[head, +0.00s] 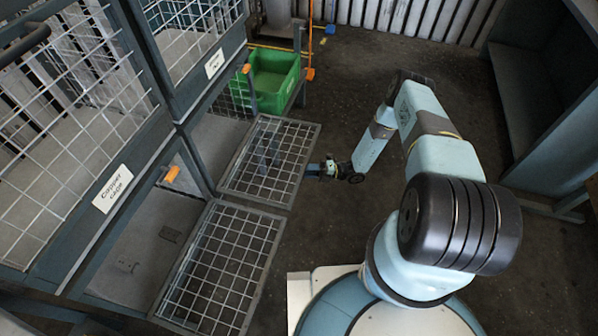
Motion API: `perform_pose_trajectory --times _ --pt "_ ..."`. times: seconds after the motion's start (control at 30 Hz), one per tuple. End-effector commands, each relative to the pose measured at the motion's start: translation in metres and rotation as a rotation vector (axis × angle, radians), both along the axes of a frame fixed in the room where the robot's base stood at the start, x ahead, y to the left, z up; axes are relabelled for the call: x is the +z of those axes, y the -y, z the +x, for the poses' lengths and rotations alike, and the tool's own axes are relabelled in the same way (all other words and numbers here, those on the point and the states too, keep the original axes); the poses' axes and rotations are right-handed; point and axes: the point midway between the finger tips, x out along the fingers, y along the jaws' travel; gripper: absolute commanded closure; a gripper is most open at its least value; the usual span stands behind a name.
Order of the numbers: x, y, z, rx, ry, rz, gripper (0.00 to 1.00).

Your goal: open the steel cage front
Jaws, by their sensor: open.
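A dark steel-framed cage rack stands along the left. The near bay has a white label reading "Copper cage" (112,189); the bay behind it has a smaller label (214,64) that I cannot read. Two white mesh fronts stick out from the rack, folded down low: the farther front (268,160) below the bay with the unreadable label, and the nearer front (222,270) below the copper bay. My gripper (314,170) is open at the outer right edge of the farther front. Whether its fingers touch the frame is too small to tell.
A green crate (275,80) stands behind the farther front. Orange latches (171,173) sit on the rack posts. A blue-grey shelf unit (535,90) stands at the right.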

Motion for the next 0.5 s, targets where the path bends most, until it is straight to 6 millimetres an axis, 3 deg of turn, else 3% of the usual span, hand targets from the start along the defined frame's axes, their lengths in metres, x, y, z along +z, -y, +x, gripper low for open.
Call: perform_pose_trajectory --times 0.2,0.5 --pt "0.004 -0.022 -0.001 0.001 -0.001 0.001 0.60" --pt "0.004 -0.028 -0.002 0.000 0.000 0.000 0.60"
